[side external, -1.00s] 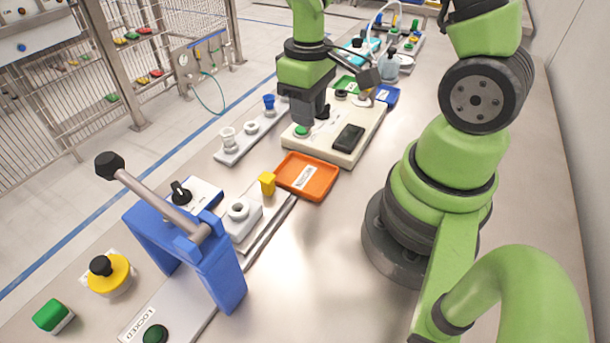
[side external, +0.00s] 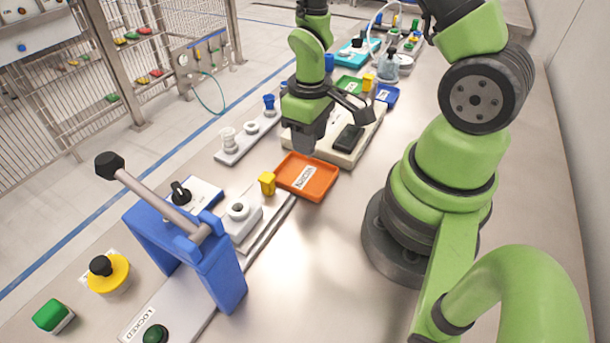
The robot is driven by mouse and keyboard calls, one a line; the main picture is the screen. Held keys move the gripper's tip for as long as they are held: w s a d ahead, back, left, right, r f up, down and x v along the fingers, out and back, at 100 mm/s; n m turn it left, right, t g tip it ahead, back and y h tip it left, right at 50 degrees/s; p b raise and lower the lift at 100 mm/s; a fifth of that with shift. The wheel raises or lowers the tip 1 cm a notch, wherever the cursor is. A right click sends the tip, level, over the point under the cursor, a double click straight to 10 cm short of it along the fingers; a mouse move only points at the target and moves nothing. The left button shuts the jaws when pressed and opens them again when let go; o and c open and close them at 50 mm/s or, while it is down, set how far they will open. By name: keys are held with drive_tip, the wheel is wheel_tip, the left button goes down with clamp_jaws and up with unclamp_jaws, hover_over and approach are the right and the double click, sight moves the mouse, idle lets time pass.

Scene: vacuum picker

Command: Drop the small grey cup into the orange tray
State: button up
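A small pale grey cup (side external: 228,137) stands upright in the near end of a narrow grey rack (side external: 234,153) left of my gripper. The orange tray (side external: 322,187) lies on the bench in the middle, with a white label inside; I see no cup in it. My gripper (side external: 301,146) points down just behind the tray's far left edge, in front of a cream control box. It is apart from the grey cup. Its fingertips are small and dark here, so I cannot tell whether they are open or hold anything.
A yellow cup (side external: 267,183) stands at the tray's left edge. A blue cup (side external: 269,102) is at the rack's far end. The cream box (side external: 346,155) with a black block stands behind the tray. A blue lever frame (side external: 222,262) rises front left. Bench right of the tray is clear.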

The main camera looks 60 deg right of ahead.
drive_tip(key=o, duration=0.3)
drive_tip(key=shift+r, duration=0.15)
wheel_tip(320, 180, up, 10)
drive_tip(key=shift+f, duration=0.15)
idle(0.4)
drive_tip(key=s+a+r+m+t, duration=0.1)
drive_tip(key=s+a+r+t, duration=0.1)
drive_tip(key=r, duration=0.2)
drive_tip(key=s+a+r+m+t+y, duration=0.1)
drive_tip(key=s+a+r+t, duration=0.1)
drive_tip(key=r, duration=0.3)
drive_tip(key=s+a+r+m+t+y, duration=0.1)
drive_tip(key=s+a+r+m+t, duration=0.1)
drive_tip(key=s+a+r+t, duration=0.1)
drive_tip(key=shift+s+a+r, duration=0.3)
drive_tip(key=shift+r, duration=0.3)
drive_tip(key=shift+s+a+r, duration=0.25)
drive_tip(key=shift+s+r, duration=0.05)
drive_tip(key=shift+r, duration=0.3)
